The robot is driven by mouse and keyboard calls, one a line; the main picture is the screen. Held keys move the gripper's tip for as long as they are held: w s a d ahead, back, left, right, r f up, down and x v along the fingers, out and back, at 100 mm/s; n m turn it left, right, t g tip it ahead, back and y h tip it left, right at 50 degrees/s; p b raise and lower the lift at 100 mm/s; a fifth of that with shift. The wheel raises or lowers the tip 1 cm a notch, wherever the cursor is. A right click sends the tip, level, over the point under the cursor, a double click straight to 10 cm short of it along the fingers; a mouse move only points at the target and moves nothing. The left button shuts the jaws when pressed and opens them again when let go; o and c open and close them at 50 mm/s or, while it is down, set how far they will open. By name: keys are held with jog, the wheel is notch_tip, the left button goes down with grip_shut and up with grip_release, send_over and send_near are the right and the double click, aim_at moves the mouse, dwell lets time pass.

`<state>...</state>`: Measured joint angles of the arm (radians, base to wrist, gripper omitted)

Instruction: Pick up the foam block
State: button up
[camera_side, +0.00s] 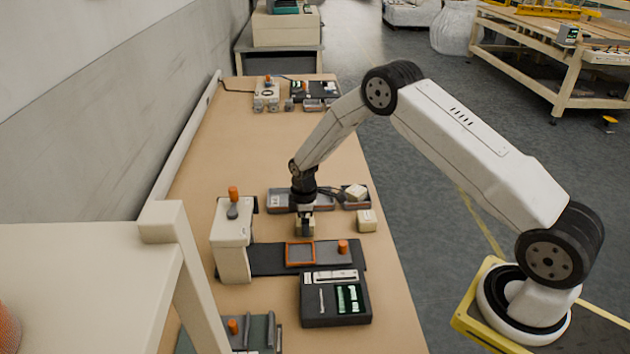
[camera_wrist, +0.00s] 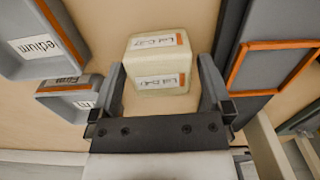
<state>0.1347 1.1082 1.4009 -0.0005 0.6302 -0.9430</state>
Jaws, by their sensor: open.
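A cream foam block (camera_wrist: 157,58) with two printed labels lies between the fingers of my gripper (camera_wrist: 162,72) in the wrist view. My gripper is open, with a gap on each side of the block. In the side view my gripper (camera_side: 304,232) points down over the bench, and this block is mostly hidden between the fingers. Another cream block (camera_side: 367,221) stands on the bench to the right. A further pale block (camera_side: 356,191) sits in the right tray (camera_side: 357,204).
Grey trays (camera_side: 285,200) stand just behind my gripper; one reads "Medium" in the wrist view (camera_wrist: 38,45). In front are a dark strip with an orange-edged frame (camera_side: 300,254), an orange cylinder (camera_side: 343,246) and a dark toolbox (camera_side: 335,312). A beige stand (camera_side: 232,240) is at left.

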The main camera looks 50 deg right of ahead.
dwell(0.3)
jog(key=c, duration=1.1)
jog(key=shift+r, duration=0.15)
jog(key=shift+r, duration=0.5)
jog(key=shift+s+a+r, duration=0.25)
jog(key=shift+s+r, duration=1.7)
jog(key=shift+s, duration=0.4)
jog(key=shift+s+a+r, duration=0.25)
jog(key=shift+s+r, duration=1.7)
jog(key=shift+s, duration=0.35)
jog(key=shift+s+a+r, duration=0.25)
jog(key=shift+s+r, duration=1.7)
jog(key=shift+s, duration=0.4)
